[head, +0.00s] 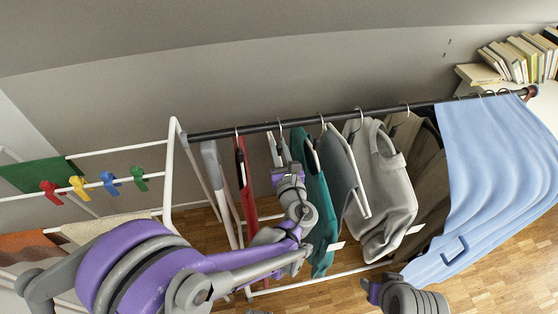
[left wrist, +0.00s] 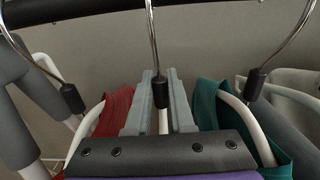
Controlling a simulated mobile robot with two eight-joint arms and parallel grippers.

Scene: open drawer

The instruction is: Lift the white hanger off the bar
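The white hanger (left wrist: 163,118) hangs by its metal hook (left wrist: 153,40) in the middle of the left wrist view. Its hook (head: 280,126) still reaches the dark bar (head: 300,120) in the head view. My left gripper (left wrist: 162,100) has its grey fingers on either side of the white neck, below the hook, with little or no gap. The gripper also shows in the head view (head: 279,152), between a red garment (head: 244,180) and a teal garment (head: 317,200). The lower part of the hanger is hidden by my gripper. My right gripper (head: 371,292) is low in the head view; its fingers are unclear.
Grey (head: 385,190) and brown clothes hang further right, then a large light-blue cloth (head: 490,170). A white rack (head: 172,170) with coloured clips stands at left. Books (head: 515,60) lie on a white surface at the upper right. Neighbouring hangers flank my left gripper closely.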

